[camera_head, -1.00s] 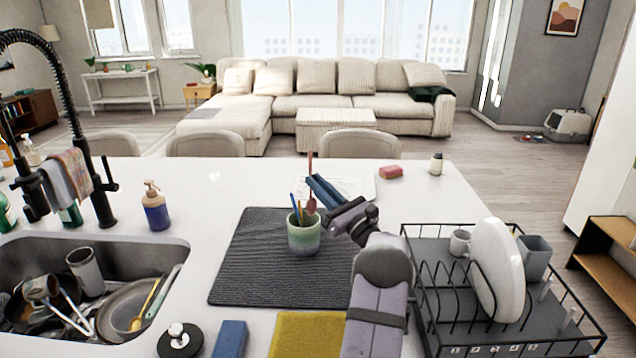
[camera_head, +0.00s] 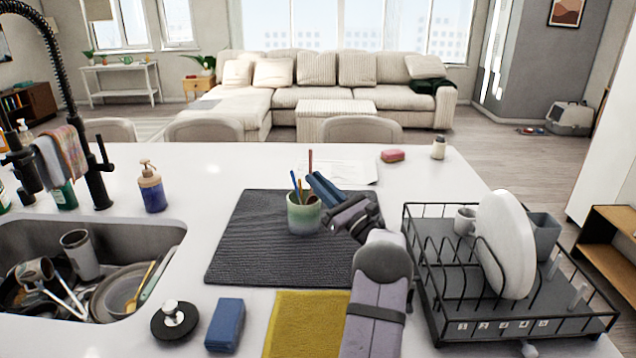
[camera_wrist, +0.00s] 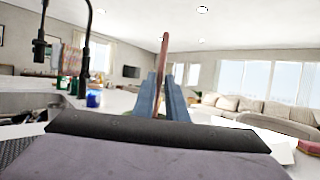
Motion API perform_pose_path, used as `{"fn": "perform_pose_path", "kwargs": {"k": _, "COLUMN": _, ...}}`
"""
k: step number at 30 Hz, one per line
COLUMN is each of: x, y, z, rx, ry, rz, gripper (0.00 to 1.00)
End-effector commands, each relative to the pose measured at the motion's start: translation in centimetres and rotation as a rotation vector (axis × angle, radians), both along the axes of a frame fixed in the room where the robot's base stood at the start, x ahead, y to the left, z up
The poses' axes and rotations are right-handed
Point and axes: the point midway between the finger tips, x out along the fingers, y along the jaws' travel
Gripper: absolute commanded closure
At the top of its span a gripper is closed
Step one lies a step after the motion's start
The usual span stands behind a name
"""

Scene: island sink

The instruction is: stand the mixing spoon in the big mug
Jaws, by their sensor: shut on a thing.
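The big mug (camera_head: 303,216), pale green and cream, stands upright on the dark mat. Blue and yellow-orange utensils (camera_head: 296,186) stick up from it. My gripper (camera_head: 312,180) is at the mug's right rim, its blue fingers shut on the reddish-brown mixing spoon (camera_head: 310,160). The spoon is nearly upright, handle up, at the mug's right side. Its lower end is hidden by the rim and fingers, and seems to be inside the mug. In the wrist view, the spoon (camera_wrist: 164,56) rises between my fingers (camera_wrist: 160,92); the mug is mostly hidden there.
A dish rack (camera_head: 440,318) with a white plate (camera_head: 507,245) and small mug (camera_head: 465,220) stands right of my arm. The sink (camera_head: 150,240) with dirty dishes is left. A soap bottle (camera_head: 152,192), blue sponge (camera_head: 225,325) and yellow cloth (camera_head: 300,325) lie around the dark mat (camera_head: 250,255).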

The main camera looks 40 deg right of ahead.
Motion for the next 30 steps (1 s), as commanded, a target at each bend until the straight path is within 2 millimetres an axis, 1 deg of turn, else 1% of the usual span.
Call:
{"fn": "perform_pose_path", "kwargs": {"k": 3, "x": 0.0, "y": -0.1, "z": -0.3, "rx": 0.000, "ry": 0.000, "rz": -0.002, "gripper": 1.00}}
{"fn": "perform_pose_path", "kwargs": {"k": 12, "x": 0.0, "y": -0.1, "z": -0.3, "rx": 0.000, "ry": 0.000, "rz": -0.002, "gripper": 1.00}}
{"fn": "perform_pose_path", "kwargs": {"k": 13, "x": 0.0, "y": -0.1, "z": -0.3, "rx": 0.000, "ry": 0.000, "rz": -0.002, "gripper": 0.83}}
{"fn": "perform_pose_path", "kwargs": {"k": 14, "x": 0.0, "y": -0.1, "z": -0.3, "rx": 0.000, "ry": 0.000, "rz": -0.002, "gripper": 0.76}}
{"fn": "perform_pose_path", "kwargs": {"k": 15, "x": 0.0, "y": -0.1, "z": -0.3, "rx": 0.000, "ry": 0.000, "rz": -0.002, "gripper": 0.66}}
{"fn": "perform_pose_path", "kwargs": {"k": 25, "x": 0.0, "y": 0.0, "z": -0.2, "rx": 0.000, "ry": 0.001, "rz": -0.001, "gripper": 0.66}}
{"fn": "perform_pose_path", "kwargs": {"k": 28, "x": 0.0, "y": 0.0, "z": 0.2, "rx": -0.001, "ry": 0.000, "rz": -0.002, "gripper": 0.66}}
{"fn": "perform_pose_path", "kwargs": {"k": 30, "x": 0.0, "y": 0.0, "z": 0.8, "rx": -0.002, "ry": 0.000, "rz": -0.002, "gripper": 0.66}}
